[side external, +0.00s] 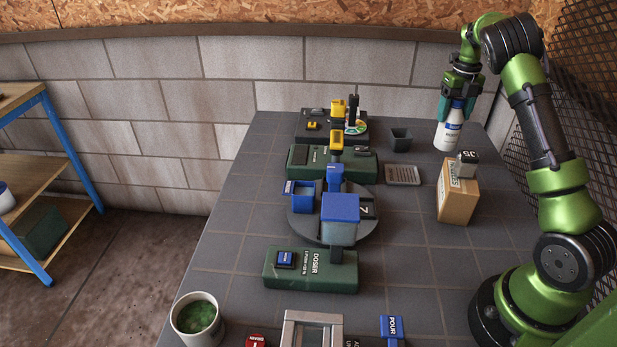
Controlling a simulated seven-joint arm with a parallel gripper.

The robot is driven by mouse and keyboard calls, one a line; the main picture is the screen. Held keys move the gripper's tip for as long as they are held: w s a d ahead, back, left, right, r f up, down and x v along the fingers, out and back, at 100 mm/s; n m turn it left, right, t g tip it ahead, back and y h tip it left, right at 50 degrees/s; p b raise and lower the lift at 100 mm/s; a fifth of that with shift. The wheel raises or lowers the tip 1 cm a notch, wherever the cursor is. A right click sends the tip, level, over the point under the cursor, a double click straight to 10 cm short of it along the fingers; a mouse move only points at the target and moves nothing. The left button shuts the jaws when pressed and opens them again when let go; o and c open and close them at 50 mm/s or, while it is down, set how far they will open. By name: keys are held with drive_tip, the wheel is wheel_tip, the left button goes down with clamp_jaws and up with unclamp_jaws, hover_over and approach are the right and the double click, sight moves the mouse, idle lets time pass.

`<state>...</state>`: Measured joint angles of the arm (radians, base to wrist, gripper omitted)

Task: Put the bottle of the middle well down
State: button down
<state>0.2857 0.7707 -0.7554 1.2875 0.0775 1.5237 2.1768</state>
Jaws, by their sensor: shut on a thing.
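My gripper (457,108) points down at the far right of the table. It is shut on a white bottle (447,136) with a blue label, around its upper part. The bottle is nearly upright, with its base at or just above the tabletop; I cannot tell whether it touches. A round grey turntable (366,228) in the middle of the table carries blue-topped containers, one open blue cup (303,200) and one larger blue-lidded box (340,210). I cannot tell which thing is the middle well.
A dark square cup (401,139) stands left of the bottle. A grey plate (402,174) and a cardboard box (457,192) with a small grey block (467,164) on top are nearer. The tabletop around the bottle is clear.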

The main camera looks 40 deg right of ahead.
sight(451, 125)
drive_tip(key=shift+f, duration=2.05)
drive_tip(key=shift+f, duration=0.1)
drive_tip(key=shift+c, duration=0.8)
unclamp_jaws()
drive_tip(key=shift+f, duration=0.1)
